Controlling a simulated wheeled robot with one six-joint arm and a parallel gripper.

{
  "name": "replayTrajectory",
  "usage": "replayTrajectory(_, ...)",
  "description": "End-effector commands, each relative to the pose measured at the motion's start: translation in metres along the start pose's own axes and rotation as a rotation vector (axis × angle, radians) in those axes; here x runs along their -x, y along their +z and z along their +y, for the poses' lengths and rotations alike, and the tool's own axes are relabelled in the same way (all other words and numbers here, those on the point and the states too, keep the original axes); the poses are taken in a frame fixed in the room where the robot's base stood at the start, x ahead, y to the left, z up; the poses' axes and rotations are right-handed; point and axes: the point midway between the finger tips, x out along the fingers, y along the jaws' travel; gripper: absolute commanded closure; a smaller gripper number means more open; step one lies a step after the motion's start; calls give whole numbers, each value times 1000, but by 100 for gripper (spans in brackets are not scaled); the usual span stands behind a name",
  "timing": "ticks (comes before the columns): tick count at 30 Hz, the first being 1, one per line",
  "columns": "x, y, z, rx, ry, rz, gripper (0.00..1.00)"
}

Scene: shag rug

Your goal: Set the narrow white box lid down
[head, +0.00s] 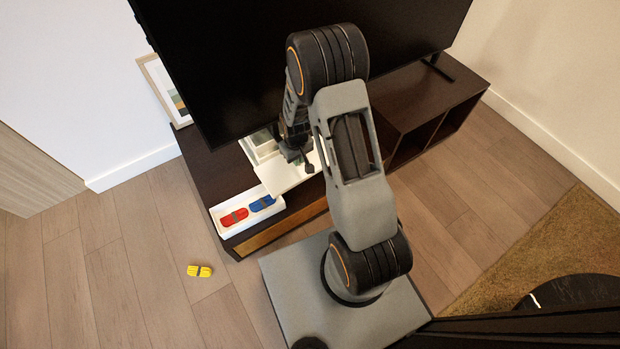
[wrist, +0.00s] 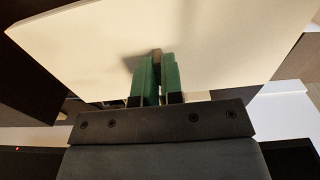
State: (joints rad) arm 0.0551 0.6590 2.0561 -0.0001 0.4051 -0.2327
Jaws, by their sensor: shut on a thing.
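The narrow white box lid (head: 283,178) is a flat pale panel held at the front left of the dark TV cabinet. In the wrist view the lid (wrist: 150,30) fills the top of the picture, with the green-padded fingers of my gripper (wrist: 158,65) closed on a small brownish part at its middle. In the head view my gripper (head: 303,158) is over the lid and partly hides it. I cannot tell whether the lid touches anything below.
A white open box (head: 262,142) shows just behind the lid. A white tray (head: 226,232) with a red toy car (head: 234,217) and a blue one (head: 262,203) sits at the cabinet's front left. The TV (head: 230,60) stands close behind. A yellow toy car (head: 200,271) lies on the floor.

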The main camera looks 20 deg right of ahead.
Motion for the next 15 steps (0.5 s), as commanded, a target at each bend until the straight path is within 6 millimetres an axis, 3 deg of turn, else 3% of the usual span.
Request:
replayTrajectory(1, -13, -1, 13, -19, 0, -2, 100)
replayTrajectory(9, -54, 4, 59, -52, -3, -18, 100)
replayTrajectory(15, -91, 8, 72, -62, -5, -23, 100)
